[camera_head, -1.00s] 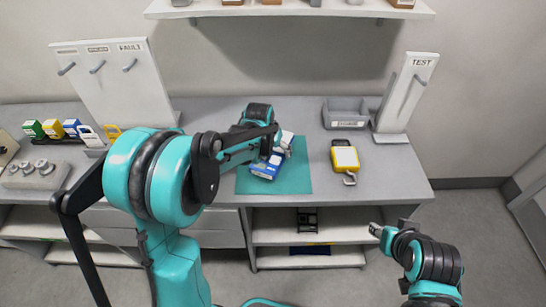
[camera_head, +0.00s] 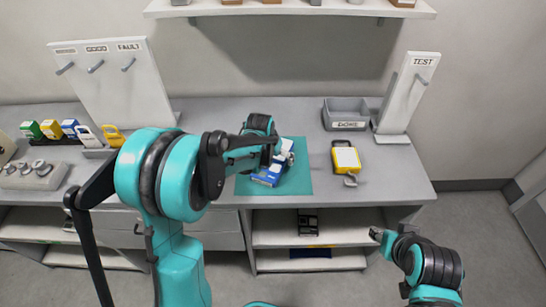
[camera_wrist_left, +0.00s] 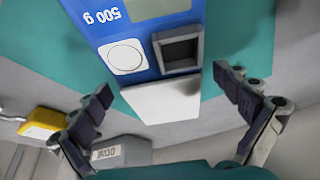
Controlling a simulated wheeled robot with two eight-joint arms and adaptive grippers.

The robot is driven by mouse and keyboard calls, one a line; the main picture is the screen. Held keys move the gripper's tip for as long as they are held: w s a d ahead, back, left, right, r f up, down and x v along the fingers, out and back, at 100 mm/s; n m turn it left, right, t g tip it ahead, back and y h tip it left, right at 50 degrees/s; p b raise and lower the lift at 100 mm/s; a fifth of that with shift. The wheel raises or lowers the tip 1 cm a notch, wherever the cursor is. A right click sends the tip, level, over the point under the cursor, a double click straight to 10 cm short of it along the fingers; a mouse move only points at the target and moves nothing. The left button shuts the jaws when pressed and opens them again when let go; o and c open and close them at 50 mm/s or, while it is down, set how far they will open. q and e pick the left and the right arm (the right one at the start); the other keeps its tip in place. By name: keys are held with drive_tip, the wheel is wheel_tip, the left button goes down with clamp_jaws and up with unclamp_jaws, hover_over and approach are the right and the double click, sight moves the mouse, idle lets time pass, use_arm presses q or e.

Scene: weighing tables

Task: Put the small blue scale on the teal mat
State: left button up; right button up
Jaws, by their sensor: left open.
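The small blue scale (camera_head: 265,178) lies on the teal mat (camera_head: 301,186) on the table. In the left wrist view the scale (camera_wrist_left: 155,62) shows a "500 g" label, a white round mark, a dark square recess and a white end. The mat (camera_wrist_left: 30,35) shows around it. My left gripper (camera_head: 277,155) is over the scale's far end. In the wrist view its fingers (camera_wrist_left: 163,85) are spread on both sides of the white end, with gaps. My right gripper (camera_head: 379,235) is at lower right, away from the table; its jaws are too small to judge.
A yellow device (camera_head: 346,158) lies right of the mat. A grey bin (camera_head: 345,125) marked "DONE" stands behind it. The "TEST" stand (camera_head: 408,92) is at right. A hook board (camera_head: 110,95), several small coloured devices and a weight block (camera_head: 32,176) are at left.

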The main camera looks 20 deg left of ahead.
use_arm(q)
drive_tip(key=shift+r, duration=0.1)
drive_tip(key=shift+r+p, duration=0.3)
drive_tip(key=d+p+v, duration=0.1)
drive_tip(key=p+v, duration=0.2)
drive_tip(key=v, duration=0.9)
drive_tip(key=s+r+n+t, duration=0.1)
drive_tip(key=s+r+t, duration=0.1)
drive_tip(key=s, duration=1.9)
drive_tip(key=shift+s+a+r+t+y, duration=0.15)
drive_tip(key=shift+a+r+t+y, duration=0.2)
drive_tip(key=shift+r, duration=0.25)
